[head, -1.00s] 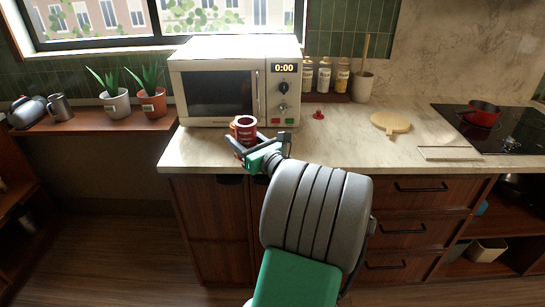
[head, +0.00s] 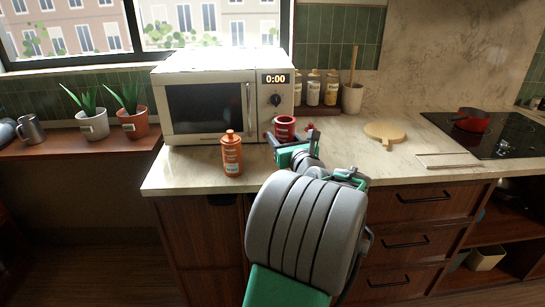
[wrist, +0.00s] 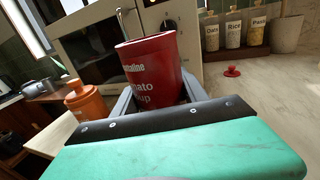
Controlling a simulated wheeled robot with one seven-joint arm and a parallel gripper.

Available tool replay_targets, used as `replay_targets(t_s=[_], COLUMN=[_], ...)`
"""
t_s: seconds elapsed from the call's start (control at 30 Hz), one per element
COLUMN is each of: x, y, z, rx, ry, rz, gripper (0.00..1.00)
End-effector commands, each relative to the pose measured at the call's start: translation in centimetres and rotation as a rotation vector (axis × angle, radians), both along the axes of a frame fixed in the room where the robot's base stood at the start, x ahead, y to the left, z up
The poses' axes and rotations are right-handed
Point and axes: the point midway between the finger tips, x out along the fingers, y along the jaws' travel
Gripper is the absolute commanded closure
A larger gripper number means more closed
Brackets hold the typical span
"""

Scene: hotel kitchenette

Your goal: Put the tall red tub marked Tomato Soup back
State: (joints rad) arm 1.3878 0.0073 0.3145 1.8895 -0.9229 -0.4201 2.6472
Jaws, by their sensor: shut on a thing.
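The tall red tub (head: 285,127) marked with tomato soup lettering is held upright by my gripper (head: 284,138), in front of the microwave's control side. The tub fills the middle of the wrist view (wrist: 152,75), where its label is partly hidden behind the gripper body. My gripper is shut on the tub. I cannot tell how far the tub's base is above the counter.
An orange lidded bottle (head: 232,155) stands on the counter (head: 190,180) left of my gripper. The microwave (head: 210,105) is behind. Canisters (head: 314,90) stand on a shelf. A small red knobbed lid (wrist: 232,71) lies on the counter. A round board (head: 385,132) lies right.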

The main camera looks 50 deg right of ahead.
Motion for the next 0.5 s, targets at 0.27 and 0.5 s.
replay_targets(t_s=[0.27,0.5], x=[2.9,2.8], y=[0.9,0.9], z=[-3.3,-6.2], rx=[0.0,-0.003], ry=[0.0,-0.001], rz=[0.007,0.003], gripper=[1.0,1.0])
